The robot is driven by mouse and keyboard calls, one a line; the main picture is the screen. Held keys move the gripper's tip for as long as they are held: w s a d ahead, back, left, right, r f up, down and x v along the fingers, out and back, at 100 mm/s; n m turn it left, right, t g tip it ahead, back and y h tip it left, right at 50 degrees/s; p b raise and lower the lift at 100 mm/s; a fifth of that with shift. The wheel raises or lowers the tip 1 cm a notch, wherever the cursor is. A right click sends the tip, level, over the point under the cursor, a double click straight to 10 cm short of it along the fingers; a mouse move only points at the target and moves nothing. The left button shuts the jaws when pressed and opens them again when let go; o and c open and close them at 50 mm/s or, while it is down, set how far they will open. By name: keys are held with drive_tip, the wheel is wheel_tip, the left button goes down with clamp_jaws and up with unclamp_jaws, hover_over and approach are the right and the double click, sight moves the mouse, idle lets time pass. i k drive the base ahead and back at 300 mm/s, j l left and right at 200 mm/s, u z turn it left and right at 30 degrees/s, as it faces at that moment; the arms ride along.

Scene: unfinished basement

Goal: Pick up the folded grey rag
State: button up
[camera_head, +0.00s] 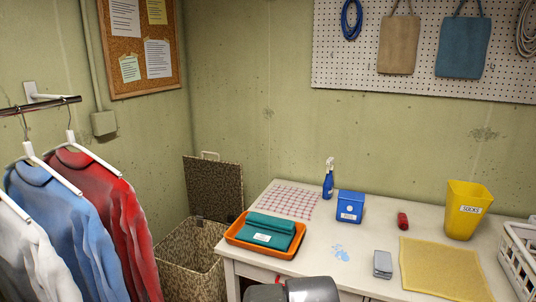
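The folded grey rag (383,264) lies on the right half of the white table (320,244). It is a small, thick grey block with a lighter top, just left of a yellow cloth and apart from it. A rounded grey part of my arm shows at the bottom edge, left of the rag and in front of the table. My gripper's fingers are not in view.
An orange tray (239,243) with a folded green cloth (270,231), a blue box (350,206), a spray bottle (328,180), a red object (403,221), a yellow bin (467,209) and a white basket (512,257) stand around. A blue spill (341,253) lies left of the rag.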

sight(383, 265)
drive_tip(key=i+l, duration=0.2)
drive_tip(key=l, duration=0.15)
drive_tip(key=i+l+z, duration=0.15)
drive_tip(key=l, duration=0.2)
drive_tip(key=i+l, duration=0.2)
drive_tip(key=l, duration=0.15)
